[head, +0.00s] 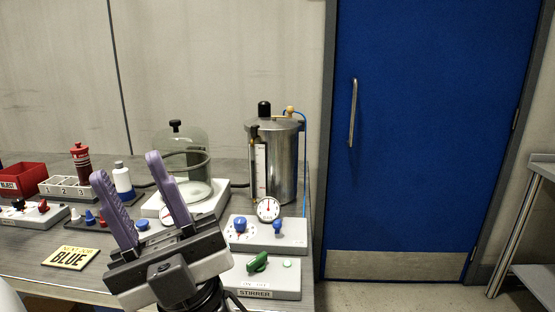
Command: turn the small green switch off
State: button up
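A green switch (258,263) with a lever-like handle sits on a grey-white box labelled STIRRER (254,286), at the front right of the bench. The handle is tilted, its right end higher. Small lettering below it is too small to read surely. A small pale green round light or button (287,264) is to its right. My gripper (126,168) has two purple fingers pointing up and spread apart; it is open and empty. It is in the foreground, left of the green switch and not touching it. My wrist hides part of the bench.
Behind the stirrer box stands a box with blue knobs (240,224) and a dial gauge (268,209). A steel drum (285,160) and a glass bell jar (192,150) stand further back. A blue door (430,130) is right.

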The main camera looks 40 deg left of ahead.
aim_at(257, 265)
jog(key=j+u, duration=0.1)
jog(key=u, duration=0.25)
jog(key=j+u, duration=0.1)
jog(key=u, duration=0.25)
jog(key=i+j+u, duration=0.1)
jog(key=u, duration=0.25)
